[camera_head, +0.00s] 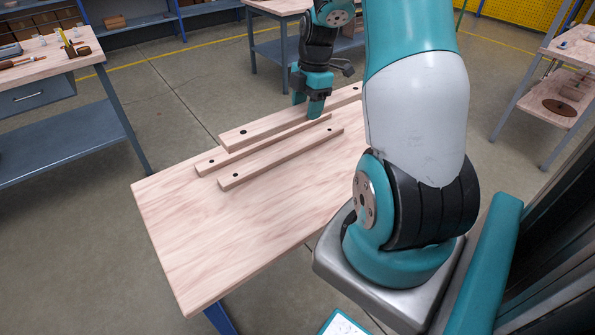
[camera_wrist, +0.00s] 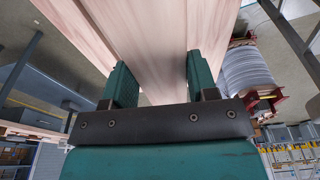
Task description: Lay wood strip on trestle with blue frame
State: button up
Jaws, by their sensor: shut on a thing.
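My gripper (camera_head: 308,104) is over the back of the wooden tabletop. It is shut on the widest wood strip (camera_head: 265,124), with one teal finger on each long side. In the wrist view the held strip (camera_wrist: 155,45) runs up between both fingers. I cannot tell whether it touches the tabletop. Two narrower strips lie in front of it, a middle strip (camera_head: 222,160) and a front strip (camera_head: 265,165); dark dots mark their ends. The trestle (camera_head: 205,240) has a pale wood top, and a bit of blue frame shows below its front edge. My arm hides its right part.
The front left of the tabletop is bare. A grey workbench (camera_head: 60,150) with tools stands at the left, another table (camera_head: 275,45) behind, and a shelf unit (camera_head: 560,95) at the right. Open floor lies between them. A grey ribbed roll (camera_wrist: 250,72) shows in the wrist view.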

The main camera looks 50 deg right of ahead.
aim_at(305, 172)
jog(key=shift+s+d+f, duration=0.1)
jog(key=shift+f, duration=0.4)
notch_tip(305, 172, down, 19)
jog(key=shift+r+p, duration=0.1)
jog(key=shift+p, duration=0.55)
jog(key=o, duration=1.2)
